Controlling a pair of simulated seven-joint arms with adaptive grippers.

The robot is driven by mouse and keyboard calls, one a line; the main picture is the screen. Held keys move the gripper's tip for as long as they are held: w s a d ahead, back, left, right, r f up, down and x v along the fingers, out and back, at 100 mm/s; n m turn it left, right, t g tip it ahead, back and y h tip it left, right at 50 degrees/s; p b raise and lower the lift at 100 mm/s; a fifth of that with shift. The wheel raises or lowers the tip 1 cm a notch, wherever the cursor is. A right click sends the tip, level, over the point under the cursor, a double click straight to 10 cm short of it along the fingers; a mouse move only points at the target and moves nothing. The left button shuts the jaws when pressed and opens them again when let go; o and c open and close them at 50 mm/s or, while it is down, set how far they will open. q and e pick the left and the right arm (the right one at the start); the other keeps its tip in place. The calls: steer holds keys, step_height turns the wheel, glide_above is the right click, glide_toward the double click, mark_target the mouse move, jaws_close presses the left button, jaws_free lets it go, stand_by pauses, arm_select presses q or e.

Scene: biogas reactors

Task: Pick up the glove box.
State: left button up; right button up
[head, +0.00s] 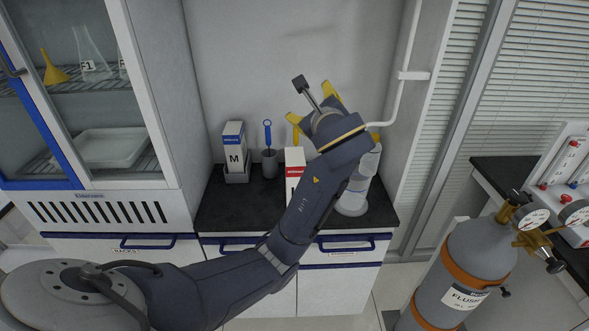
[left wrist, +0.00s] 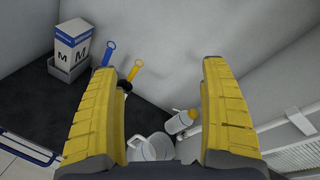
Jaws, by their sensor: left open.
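A white and blue box marked M (head: 234,146), which looks like the glove box, stands upright in a grey holder at the back left of the dark counter. In the left wrist view the box (left wrist: 72,47) is at the upper left, outside the fingers. My left gripper (head: 332,112) is to the right of the box, over the right part of the counter, partly hidden by its own wrist. In the left wrist view its yellow fingers (left wrist: 160,75) are spread wide with nothing between their tips. My right gripper is not in view.
A blue-handled brush (head: 267,135) stands in a grey cup beside the box. A white and red box (head: 293,158) is partly hidden by my left arm. White vessels (head: 352,198) stand at the counter's right. A glass cabinet (head: 100,100) borders the left; a gas cylinder (head: 470,262) is at right.

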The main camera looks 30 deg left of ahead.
arm_select(q)
steer(key=s+d+f+m+h, duration=0.1)
steer(key=s+f+m, duration=0.35)
steer(key=f, duration=0.75)
steer(key=m+g+h, duration=0.1)
steer(key=m+h, duration=0.1)
steer(key=m, duration=0.2)
glide_toward(295, 176)
steer(key=shift+m, duration=0.25)
steer(key=x, duration=0.5)
steer(key=f+x, duration=0.1)
steer(key=x, duration=0.5)
steer(key=f+x, duration=0.1)
steer(key=x, duration=0.4)
steer(key=shift+d+f, duration=0.1)
steer(key=shift+d, duration=0.05)
steer(key=shift+c, duration=0.3)
steer(key=c, duration=1.6)
